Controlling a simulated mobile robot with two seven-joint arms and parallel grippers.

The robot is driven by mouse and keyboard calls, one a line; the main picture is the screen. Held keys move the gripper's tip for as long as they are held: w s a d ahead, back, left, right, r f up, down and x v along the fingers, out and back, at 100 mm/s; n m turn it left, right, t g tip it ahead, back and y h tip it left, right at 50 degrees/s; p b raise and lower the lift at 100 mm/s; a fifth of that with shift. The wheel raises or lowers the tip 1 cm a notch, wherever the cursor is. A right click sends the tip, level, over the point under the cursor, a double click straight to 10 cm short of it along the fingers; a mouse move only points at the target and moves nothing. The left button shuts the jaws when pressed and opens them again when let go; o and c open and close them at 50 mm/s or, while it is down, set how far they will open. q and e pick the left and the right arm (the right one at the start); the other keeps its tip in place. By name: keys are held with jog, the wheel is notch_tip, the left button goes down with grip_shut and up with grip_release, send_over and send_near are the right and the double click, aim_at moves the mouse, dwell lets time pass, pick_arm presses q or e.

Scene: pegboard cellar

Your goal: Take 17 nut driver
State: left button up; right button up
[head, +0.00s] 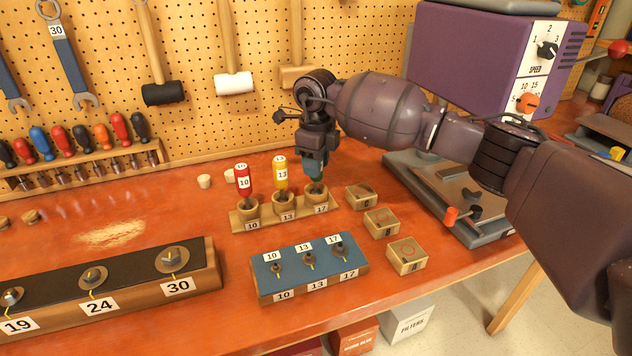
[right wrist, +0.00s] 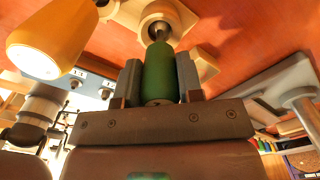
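The 17 nut driver has a green handle (right wrist: 158,72) and stands upright, its metal shaft in the round wooden cup labelled 17 (head: 316,198). My right gripper (head: 315,166) is above that cup with its fingers on both sides of the handle; in the right wrist view (right wrist: 160,80) they appear closed against it. The gripper hides most of the handle in the head view. The red 10 driver (head: 242,181) and yellow 13 driver (head: 280,172) stand in the same wooden rack (head: 268,224). My left gripper is not in view.
A blue-topped block (head: 262,284) with studs labelled 10, 13 and 17 lies in front of the rack. Small wooden boxes (head: 407,256) sit to its right, beside a purple machine (head: 470,60). A long block (head: 204,271) labelled 19, 24, 30 is at left.

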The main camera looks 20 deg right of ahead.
grip_shut()
jog(key=shift+r, duration=0.15)
notch_tip(320, 180, up, 20)
jog(key=shift+p, duration=0.4)
jog(key=shift+c, duration=0.3)
grip_release()
grip_shut()
